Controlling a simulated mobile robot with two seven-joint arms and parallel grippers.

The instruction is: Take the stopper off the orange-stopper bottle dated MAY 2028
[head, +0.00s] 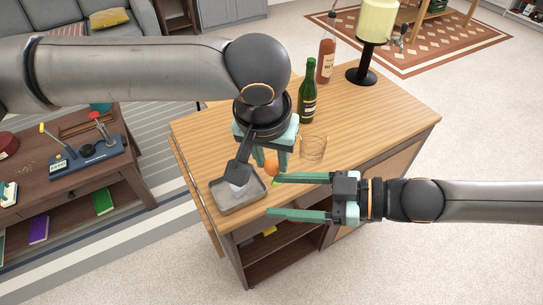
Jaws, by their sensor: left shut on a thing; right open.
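A round orange thing (271,167), apparently the orange stopper, shows between the teal fingertips of my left gripper (271,163), which reaches down over the near edge of the wooden bar counter. The gripper is shut on it, as far as the view shows. A small yellow-green patch shows just below it; I cannot make out the bottle's body or any date. My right gripper (271,196) is open and comes in from the right, its upper fingertip just below the orange thing. It holds nothing that I can see.
A metal tray (253,200) with a black-handled tool (241,160) is at the near left. The counter's right side is clear.

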